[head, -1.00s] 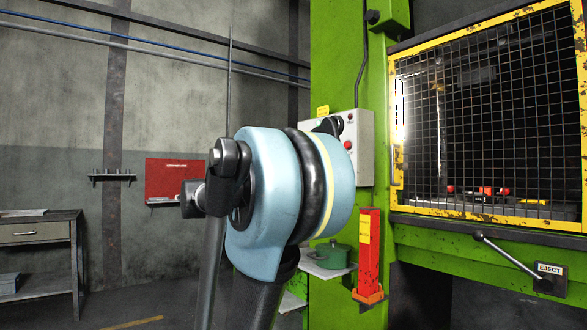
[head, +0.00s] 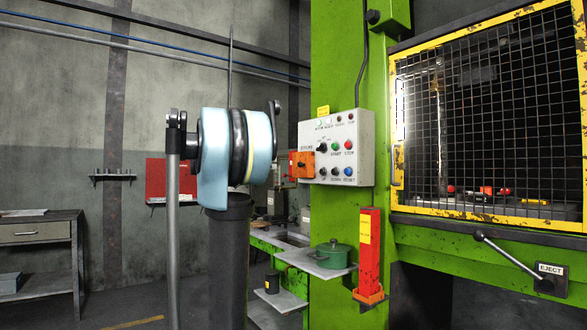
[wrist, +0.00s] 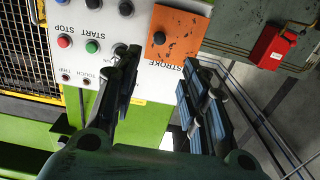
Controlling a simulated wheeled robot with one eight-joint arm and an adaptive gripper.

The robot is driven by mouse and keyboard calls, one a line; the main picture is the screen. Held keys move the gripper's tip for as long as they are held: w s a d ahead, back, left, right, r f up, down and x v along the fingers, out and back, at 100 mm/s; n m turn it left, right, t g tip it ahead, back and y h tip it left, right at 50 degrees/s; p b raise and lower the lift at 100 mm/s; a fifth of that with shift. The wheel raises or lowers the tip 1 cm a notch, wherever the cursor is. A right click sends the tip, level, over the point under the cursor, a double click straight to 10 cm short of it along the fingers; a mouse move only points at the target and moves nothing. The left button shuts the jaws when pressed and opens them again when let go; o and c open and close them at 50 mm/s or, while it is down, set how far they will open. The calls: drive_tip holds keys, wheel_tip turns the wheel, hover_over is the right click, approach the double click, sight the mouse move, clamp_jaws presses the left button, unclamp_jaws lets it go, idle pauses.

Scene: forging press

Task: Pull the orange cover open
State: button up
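The orange cover (head: 303,166) is on the left part of the grey control box in the head view, by the STROKE label. In the wrist view, which is turned upside down, the cover (wrist: 179,36) is a worn orange square plate with a dark round knob (wrist: 159,38). It appears to lie flat against the panel. My gripper (wrist: 162,62) has its two dark fingers spread apart, with nothing between them. The fingertips are near the cover's lower picture edge, and I see no clear contact. In the head view the gripper is not visible.
The control box (head: 364,150) carries several buttons and knobs right beside the cover. A red post (head: 369,240), a green pot (head: 332,255) on a shelf and the yellow mesh guard (head: 398,120) are nearby. A red box (wrist: 271,52) shows in the wrist view.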

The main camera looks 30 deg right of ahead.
drive_tip(key=w+d, duration=0.1)
drive_tip(key=d, duration=1.3)
clamp_jaws()
